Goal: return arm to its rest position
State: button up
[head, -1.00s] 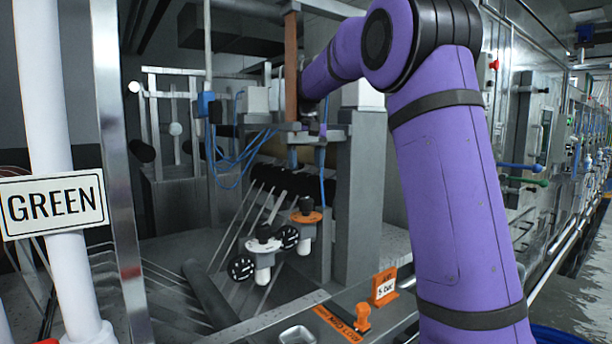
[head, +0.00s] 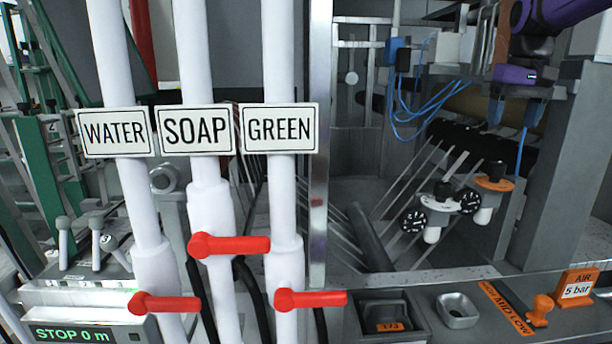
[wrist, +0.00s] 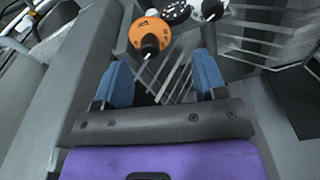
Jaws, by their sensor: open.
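My gripper (head: 514,112) is at the upper right of the head view, in front of the machine's rollers. In the wrist view its two blue fingers (wrist: 162,80) stand wide apart with nothing between them but background. My purple arm enters from the top right corner of the head view. An orange-topped regulator (head: 495,184) and a white-topped regulator (head: 443,190) with black dial gauges are below the gripper. In the wrist view, the orange regulator (wrist: 150,33) appears beyond the fingertips, apart from them.
White pipes carry WATER (head: 115,131), SOAP (head: 195,129) and GREEN (head: 279,128) signs and red valve handles (head: 229,245). A grey post (head: 562,165) stands right of the gripper. An orange AIR sign (head: 576,289) and metal cup (head: 457,310) are on the front ledge.

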jog(key=s+a+f+t, duration=0.1)
jog(key=s+a+f, duration=0.2)
jog(key=s, duration=0.6)
jog(key=s+a+f+n+t, duration=0.1)
jog(key=s+a+f, duration=0.3)
jog(key=s, duration=0.5)
jog(key=s+a+f+n+t, duration=0.1)
jog(key=s+a+f, duration=0.3)
jog(key=s, duration=0.5)
jog(key=shift+s+t, duration=0.15)
jog(key=shift+t, duration=0.35)
jog(key=shift+a, duration=0.1)
